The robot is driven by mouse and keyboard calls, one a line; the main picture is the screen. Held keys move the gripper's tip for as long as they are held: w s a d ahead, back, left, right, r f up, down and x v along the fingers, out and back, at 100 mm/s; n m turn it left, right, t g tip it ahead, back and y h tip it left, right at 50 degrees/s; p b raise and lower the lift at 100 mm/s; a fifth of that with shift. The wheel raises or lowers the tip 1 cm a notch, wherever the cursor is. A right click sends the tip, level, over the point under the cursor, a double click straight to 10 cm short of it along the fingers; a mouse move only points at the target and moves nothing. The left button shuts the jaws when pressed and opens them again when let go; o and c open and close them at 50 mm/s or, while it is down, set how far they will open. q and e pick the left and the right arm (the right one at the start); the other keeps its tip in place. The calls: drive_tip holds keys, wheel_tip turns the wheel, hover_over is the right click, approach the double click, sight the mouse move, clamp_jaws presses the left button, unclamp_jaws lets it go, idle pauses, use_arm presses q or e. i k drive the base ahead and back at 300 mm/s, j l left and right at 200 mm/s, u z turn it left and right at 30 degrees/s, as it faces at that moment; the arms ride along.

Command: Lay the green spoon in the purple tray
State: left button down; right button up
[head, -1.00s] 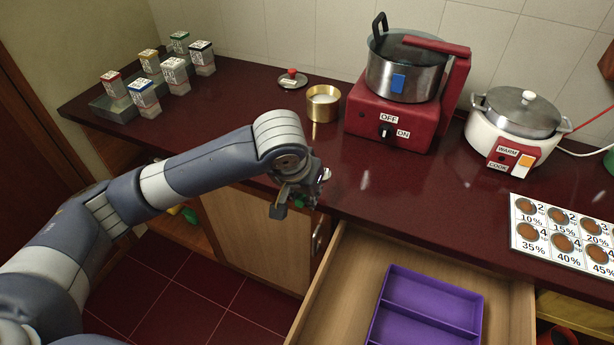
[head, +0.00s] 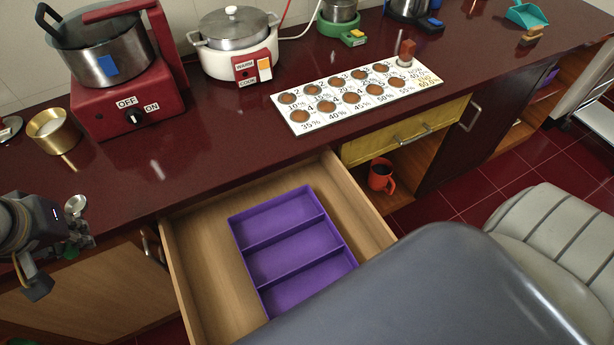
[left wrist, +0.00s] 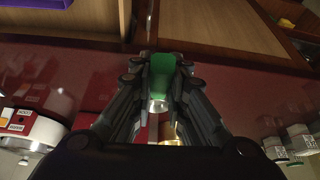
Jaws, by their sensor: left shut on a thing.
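My left gripper (head: 58,265) is at the left edge of the head view, in front of the counter and left of the open drawer. It is shut on the green spoon, whose green handle (left wrist: 161,72) sits between the fingers in the left wrist view. The spoon's silver bowl (head: 75,205) shows above the gripper in the head view; fingers hide part of the handle. The purple tray (head: 292,262) lies in the drawer, with three empty compartments. My right gripper is not in view.
The wooden drawer (head: 200,285) is pulled out below the counter edge. A brass pot (head: 52,132), a red cooker (head: 130,110) and a white cooker (head: 238,60) stand on the counter. A grey part of mine covers the lower right.

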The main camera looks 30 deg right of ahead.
sight(285, 258)
drive_tip(key=j+z, duration=0.2)
drive_tip(key=z, duration=0.25)
drive_tip(key=k+j+z, duration=0.1)
drive_tip(key=z, duration=0.35)
drive_tip(key=k+j+z, duration=0.1)
drive_tip(key=j+z, duration=0.15)
drive_tip(key=z, duration=0.2)
drive_tip(key=k+j, duration=0.2)
